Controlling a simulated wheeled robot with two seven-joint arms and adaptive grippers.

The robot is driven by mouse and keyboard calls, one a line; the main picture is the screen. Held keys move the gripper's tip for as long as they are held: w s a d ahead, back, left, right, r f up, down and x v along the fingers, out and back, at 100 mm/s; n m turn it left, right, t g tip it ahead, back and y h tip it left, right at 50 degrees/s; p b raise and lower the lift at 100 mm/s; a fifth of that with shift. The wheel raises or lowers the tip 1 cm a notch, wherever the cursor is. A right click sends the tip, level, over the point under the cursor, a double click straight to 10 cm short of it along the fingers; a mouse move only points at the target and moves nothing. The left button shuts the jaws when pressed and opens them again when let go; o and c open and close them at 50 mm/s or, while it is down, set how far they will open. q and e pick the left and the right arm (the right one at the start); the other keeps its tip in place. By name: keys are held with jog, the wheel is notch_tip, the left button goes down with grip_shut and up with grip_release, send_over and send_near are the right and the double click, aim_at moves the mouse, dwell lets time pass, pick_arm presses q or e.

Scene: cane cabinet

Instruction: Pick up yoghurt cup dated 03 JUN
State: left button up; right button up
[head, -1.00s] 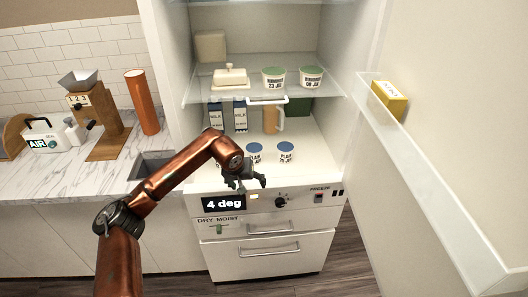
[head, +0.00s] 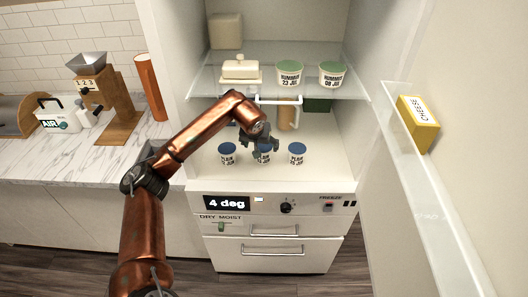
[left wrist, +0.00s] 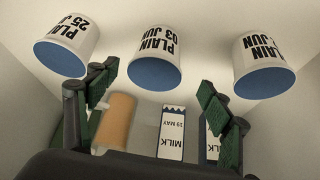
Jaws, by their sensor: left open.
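The yoghurt cup marked PLAIN 03 JUN (left wrist: 158,58), white with a blue lid, is in the middle of the left wrist view, which shows it upside down. It also shows as the middle cup (head: 264,157) of three on the lower fridge floor in the head view. My left gripper (left wrist: 157,80) is open and empty, its fingers spread to either side of this cup's lid. My right gripper is not in view.
Similar cups flank it, one marked PLAIN 25 J… (left wrist: 70,45) and another PLAIN cup (left wrist: 263,62) with its date partly unclear. Milk cartons (left wrist: 172,132) and an orange-brown container (left wrist: 115,122) stand behind. A glass shelf (head: 225,87) with hummus tubs (head: 289,76) is above; the open door (head: 440,200) is right.

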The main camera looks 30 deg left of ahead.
aim_at(263, 148)
pick_arm(q)
jog(key=x, duration=0.3)
jog(key=d+x, duration=0.1)
jog(key=shift+w+a+f, duration=0.2)
jog(key=shift+w+f, duration=0.05)
jog(key=shift+f, duration=0.15)
jog(key=shift+w+a+f, duration=0.15)
jog(key=shift+w+f, duration=0.05)
jog(key=shift+f, duration=0.15)
jog(key=c, duration=1.4)
